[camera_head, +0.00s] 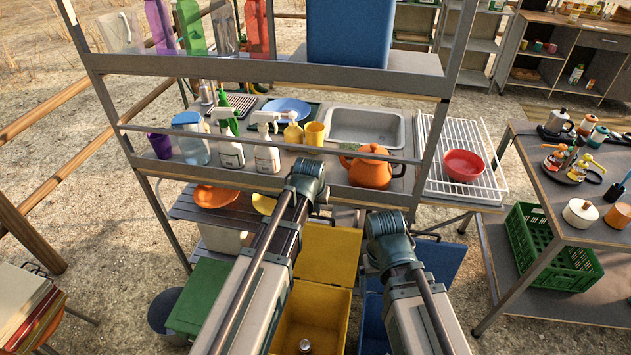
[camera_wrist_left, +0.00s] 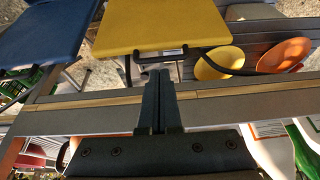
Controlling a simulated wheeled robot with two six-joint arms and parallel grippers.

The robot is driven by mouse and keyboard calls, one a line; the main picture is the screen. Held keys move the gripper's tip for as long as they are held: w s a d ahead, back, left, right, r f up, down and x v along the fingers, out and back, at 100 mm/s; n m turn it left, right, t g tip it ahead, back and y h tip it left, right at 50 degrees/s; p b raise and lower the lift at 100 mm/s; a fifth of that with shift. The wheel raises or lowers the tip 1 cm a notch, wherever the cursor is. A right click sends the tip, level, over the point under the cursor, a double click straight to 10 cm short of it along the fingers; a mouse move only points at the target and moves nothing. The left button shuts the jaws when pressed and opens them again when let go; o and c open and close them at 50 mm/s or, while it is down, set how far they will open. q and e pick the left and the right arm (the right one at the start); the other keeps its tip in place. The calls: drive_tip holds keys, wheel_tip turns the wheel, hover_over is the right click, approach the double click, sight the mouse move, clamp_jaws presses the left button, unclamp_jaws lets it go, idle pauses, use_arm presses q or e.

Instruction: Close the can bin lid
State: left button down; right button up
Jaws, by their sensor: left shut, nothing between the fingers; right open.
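The yellow bin (camera_head: 285,325) stands open below the counter, with a small metal can (camera_head: 304,346) inside. Its yellow lid (camera_head: 335,257) is raised and tilted back behind the opening. The lid (camera_wrist_left: 160,28) also shows in the left wrist view, with a dark handle (camera_wrist_left: 172,53) at its edge. My left gripper (camera_wrist_left: 158,75) is shut and empty, close to that handle; I cannot tell whether they touch. In the head view my left wrist (camera_head: 308,180) hides the fingers. My right gripper (camera_head: 388,228) is open near the blue lid; its fingers barely show.
A blue bin (camera_head: 374,325) with a raised blue lid (camera_head: 440,262) stands to the right. A green-lidded bin (camera_head: 200,298) stands left. The counter edge, with an orange teapot (camera_head: 370,168) and bottles above it, is close to my left gripper.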

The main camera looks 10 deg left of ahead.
use_arm(q)
drive_tip(key=shift+w+a+r, duration=0.25)
drive_tip(key=shift+w+r, duration=0.1)
drive_tip(key=shift+w, duration=0.25)
drive_tip(key=shift+w+a+r, duration=0.2)
drive_tip(key=shift+w+r, duration=0.15)
drive_tip(key=shift+w, duration=0.25)
use_arm(e)
drive_tip(key=shift+w+a+r, duration=0.25)
drive_tip(key=shift+w+r, duration=0.3)
drive_tip(key=shift+w, duration=0.1)
use_arm(q)
drive_tip(key=shift+f, duration=0.1)
drive_tip(key=b+x, duration=0.9)
drive_tip(key=x, duration=0.1)
use_arm(e)
wheel_tip(320, 180, down, 9)
drive_tip(key=shift+f, duration=0.1)
